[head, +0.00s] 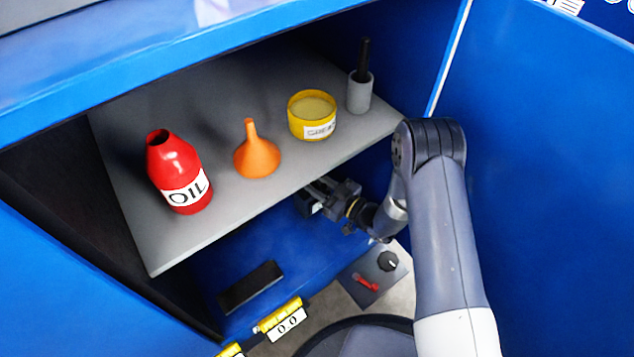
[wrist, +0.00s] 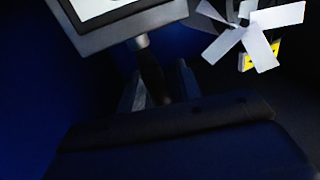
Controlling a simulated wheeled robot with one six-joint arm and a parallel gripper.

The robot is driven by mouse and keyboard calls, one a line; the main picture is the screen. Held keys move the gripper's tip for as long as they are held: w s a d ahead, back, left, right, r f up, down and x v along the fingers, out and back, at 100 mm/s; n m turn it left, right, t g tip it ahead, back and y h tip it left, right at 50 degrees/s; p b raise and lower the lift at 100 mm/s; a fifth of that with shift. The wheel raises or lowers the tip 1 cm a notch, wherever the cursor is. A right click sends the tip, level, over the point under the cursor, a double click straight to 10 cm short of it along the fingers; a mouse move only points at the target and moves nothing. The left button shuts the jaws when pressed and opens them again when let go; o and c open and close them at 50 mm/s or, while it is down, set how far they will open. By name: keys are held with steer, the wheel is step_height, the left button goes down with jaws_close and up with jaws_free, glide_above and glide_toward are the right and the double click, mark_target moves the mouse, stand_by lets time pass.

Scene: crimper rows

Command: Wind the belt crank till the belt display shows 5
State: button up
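My gripper (head: 314,194) is under the grey shelf, inside the blue cabinet. In the wrist view its two fingers (wrist: 160,92) stand apart, with a dark upright stem (wrist: 151,72) between them and a gap to the right finger. The stem runs up to a grey-framed white panel (wrist: 118,10); whether it is the belt crank's handle I cannot tell. A second yellow label (head: 230,350) is cut off at the bottom edge. I cannot tell which one belongs to the belt.
The shelf (head: 140,235) holds a red oil bottle (head: 180,175), orange funnel (head: 256,152), yellow tin (head: 311,116) and grey cup (head: 360,93). Below are a red lever (head: 366,283) and black knob (head: 388,261). A white fan (wrist: 245,32) is right of the fingers.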

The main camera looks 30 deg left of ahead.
jaws_close()
steer(key=shift+s+a+m+t+b, duration=0.1)
steer(key=shift+m+t+b, duration=0.25)
steer(key=shift+t, duration=0.25)
